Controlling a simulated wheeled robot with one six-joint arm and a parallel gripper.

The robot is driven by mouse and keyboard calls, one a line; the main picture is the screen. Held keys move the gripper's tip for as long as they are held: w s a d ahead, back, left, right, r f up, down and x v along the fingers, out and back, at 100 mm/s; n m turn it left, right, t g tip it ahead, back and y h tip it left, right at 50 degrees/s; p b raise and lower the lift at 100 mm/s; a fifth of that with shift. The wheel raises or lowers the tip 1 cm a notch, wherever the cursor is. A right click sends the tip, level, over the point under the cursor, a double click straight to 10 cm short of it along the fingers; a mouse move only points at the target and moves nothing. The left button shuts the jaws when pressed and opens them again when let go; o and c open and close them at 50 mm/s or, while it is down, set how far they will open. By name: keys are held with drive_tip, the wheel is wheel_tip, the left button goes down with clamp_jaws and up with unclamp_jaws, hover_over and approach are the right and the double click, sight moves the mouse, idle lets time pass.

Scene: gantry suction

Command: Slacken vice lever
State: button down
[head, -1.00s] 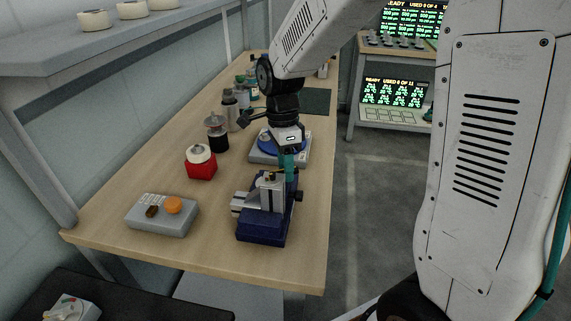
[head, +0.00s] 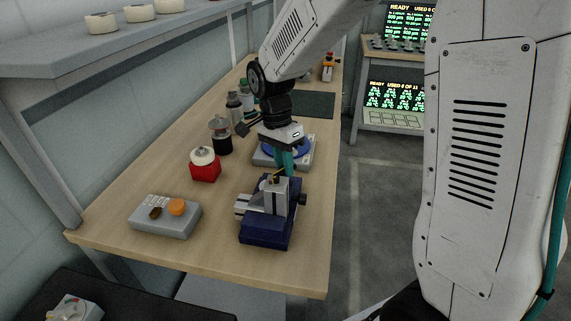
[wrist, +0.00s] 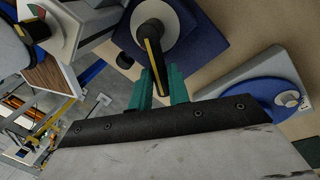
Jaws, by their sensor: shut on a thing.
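The vice (head: 264,232) has a dark blue base and grey jaws, and stands near the front right of the bench. Its lever (head: 279,176) sits on top and is partly hidden in the head view. In the wrist view the lever (wrist: 152,48) is a black bar with a yellow stripe, reaching from a round grey hub towards my fingers. My gripper (head: 286,172) comes down tilted from behind the vice. Its teal fingers (wrist: 158,76) are shut on the lever's end.
A grey box with an orange button (head: 166,216) stands left of the vice. A red block with a white top (head: 205,165) and a dark jar (head: 220,137) are further back. A grey device with a blue disc (head: 306,152) is right behind my gripper.

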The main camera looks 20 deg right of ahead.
drive_tip(key=shift+w, duration=0.1)
drive_tip(key=c, duration=1.3)
unclamp_jaws()
drive_tip(key=shift+c, duration=0.2)
drive_tip(key=shift+r, duration=0.1)
wheel_tip(320, 180, up, 8)
drive_tip(key=w, duration=0.1)
drive_tip(key=shift+w+a+f, duration=0.2)
drive_tip(key=shift+a+f, duration=0.05)
drive_tip(key=shift+a, duration=0.05)
drive_tip(key=shift+d, duration=0.1)
